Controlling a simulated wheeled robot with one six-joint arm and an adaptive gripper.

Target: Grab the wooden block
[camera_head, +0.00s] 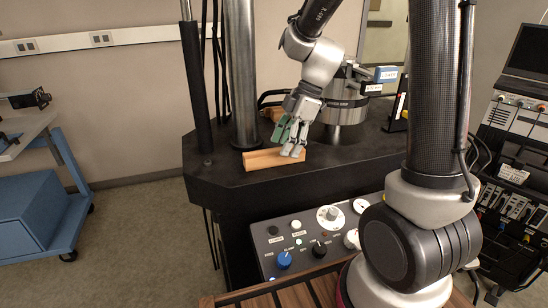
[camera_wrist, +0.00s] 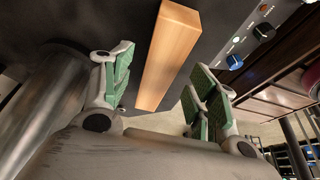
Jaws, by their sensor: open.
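The wooden block (camera_head: 268,159) is a long, light brown bar lying on the black machine table (camera_head: 225,178) near its front edge. My gripper (camera_head: 291,134) is just above and at the right part of the block in the head view, partly covering it. In the wrist view the wooden block (camera_wrist: 170,55) shows in the gap between the green-padded fingers of my gripper (camera_wrist: 160,85). The fingers are spread apart, with bare space on both sides of the block. I cannot tell how far the fingertips are above the table.
A metal column (camera_head: 241,75) stands behind the block, and a metal cylinder (camera_head: 344,108) is at the right. A control panel (camera_head: 310,235) with knobs sits below the table's front edge. The table left of the block is clear. A blue cart (camera_head: 40,205) stands far left.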

